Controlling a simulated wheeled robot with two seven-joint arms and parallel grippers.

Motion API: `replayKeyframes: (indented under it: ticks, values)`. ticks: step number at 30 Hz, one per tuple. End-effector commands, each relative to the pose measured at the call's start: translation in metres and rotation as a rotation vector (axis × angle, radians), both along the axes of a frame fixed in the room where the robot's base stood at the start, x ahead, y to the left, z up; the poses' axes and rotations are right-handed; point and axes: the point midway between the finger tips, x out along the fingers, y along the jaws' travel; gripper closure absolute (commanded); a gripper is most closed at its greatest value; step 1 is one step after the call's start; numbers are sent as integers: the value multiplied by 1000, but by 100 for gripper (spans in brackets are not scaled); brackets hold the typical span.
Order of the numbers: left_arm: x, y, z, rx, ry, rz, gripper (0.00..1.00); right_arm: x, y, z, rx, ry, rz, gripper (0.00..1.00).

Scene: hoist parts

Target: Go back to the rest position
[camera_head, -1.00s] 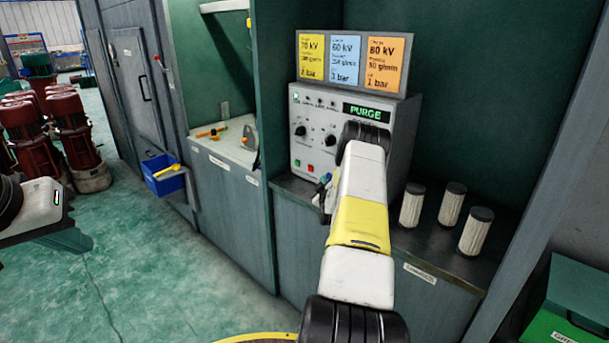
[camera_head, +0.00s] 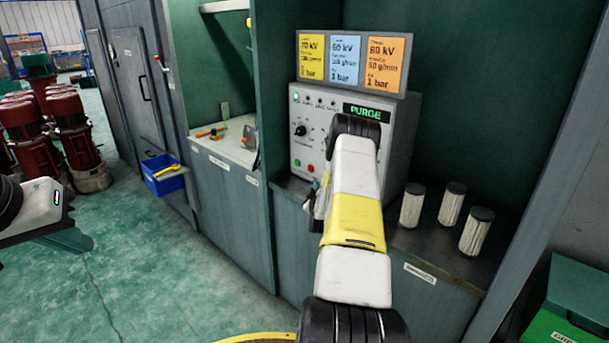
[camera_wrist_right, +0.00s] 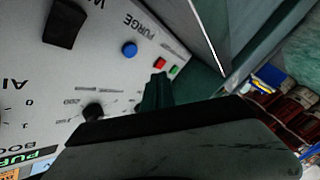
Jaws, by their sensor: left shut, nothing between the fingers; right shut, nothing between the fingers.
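My right arm reaches up the middle of the head view, in front of a grey control panel (camera_head: 308,110) with knobs, small buttons and a green "PURGE" display. My right gripper (camera_head: 314,203) is mostly hidden behind my own wrist, near the panel's lower front. In the right wrist view its dark green fingers (camera_wrist_right: 157,92) are together and empty, in front of the panel face near the red and green buttons. Contact with the panel cannot be told. My left gripper (camera_head: 75,240) is at the left edge of the head view, shut and empty above the floor.
Three pleated filter cartridges (camera_head: 448,207) stand on the counter right of the panel. Cabinet walls enclose the panel on both sides. A blue bin (camera_head: 165,178) hangs on the cabinet at left. Red hoist parts (camera_head: 72,140) stand behind my left arm. A green container (camera_head: 575,300) is at lower right.

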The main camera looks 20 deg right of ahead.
Motion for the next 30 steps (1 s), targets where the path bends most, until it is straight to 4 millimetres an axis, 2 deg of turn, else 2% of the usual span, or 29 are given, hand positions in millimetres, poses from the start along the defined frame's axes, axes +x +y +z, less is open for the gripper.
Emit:
replayKeyframes:
  ticks: [10,14,17,20,23,26,30]
  values:
    - [0,0,0,0,0,0,100,0,0,0,0,0,0,100]
    - [0,0,0,0,0,0,100,5,5,13,18,7,12,100]
    - [0,0,0,0,0,0,100,13,19,44,65,26,36,100]
    - [0,0,0,0,0,0,100,18,43,88,144,65,69,100]
    - [0,0,0,0,0,0,100,13,73,133,234,116,99,100]
    - [0,0,0,0,0,0,100,-2,104,173,325,170,121,100]
    - [0,0,0,0,0,0,100,-38,149,223,448,251,139,100]
